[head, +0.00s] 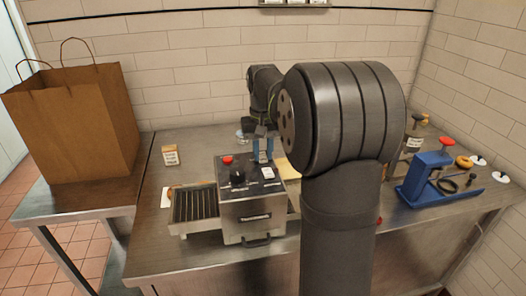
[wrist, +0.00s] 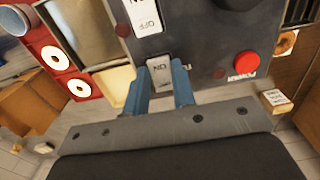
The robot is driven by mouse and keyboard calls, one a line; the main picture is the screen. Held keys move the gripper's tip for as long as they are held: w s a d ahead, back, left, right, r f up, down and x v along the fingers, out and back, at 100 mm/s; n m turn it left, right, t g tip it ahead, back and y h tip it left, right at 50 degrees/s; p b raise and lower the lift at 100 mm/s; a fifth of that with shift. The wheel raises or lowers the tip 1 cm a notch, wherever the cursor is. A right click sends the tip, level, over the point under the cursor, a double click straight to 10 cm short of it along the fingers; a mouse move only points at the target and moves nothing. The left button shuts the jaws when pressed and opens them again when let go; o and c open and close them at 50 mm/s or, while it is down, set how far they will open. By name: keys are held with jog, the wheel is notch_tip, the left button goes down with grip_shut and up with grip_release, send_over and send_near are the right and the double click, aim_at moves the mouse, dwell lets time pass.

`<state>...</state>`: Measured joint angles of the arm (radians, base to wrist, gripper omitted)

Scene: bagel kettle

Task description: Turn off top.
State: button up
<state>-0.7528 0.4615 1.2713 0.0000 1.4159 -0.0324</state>
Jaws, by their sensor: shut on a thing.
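The steel toaster machine (head: 252,217) stands on the metal table, with a dark control panel on top. My gripper (head: 262,156) reaches down at the panel's back edge. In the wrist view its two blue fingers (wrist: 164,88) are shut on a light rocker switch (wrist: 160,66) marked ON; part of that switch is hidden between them. A second white switch (wrist: 145,17) with ON and OFF marks sits farther up in the wrist view, clear of the fingers; it also shows in the head view (head: 268,173).
A black knob (head: 237,177) stands on the panel. A slatted conveyor (head: 195,204) extends left of the machine. A small labelled box (head: 170,155) is behind it. A paper bag (head: 75,118) is at left, a blue tool stand (head: 430,180) at right. My arm hides the table's middle.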

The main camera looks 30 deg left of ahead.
aim_at(261, 152)
jog(key=shift+w+a+r+g+h, duration=0.1)
jog(key=shift+w+a+g+h, duration=0.05)
jog(key=shift+g+h, duration=0.4)
jog(key=shift+w+a+g+h, duration=0.15)
jog(key=shift+g+h, duration=0.4)
jog(key=o, duration=1)
jog(key=v, duration=0.7)
jog(key=shift+r, duration=0.3)
jog(key=shift+f, duration=0.1)
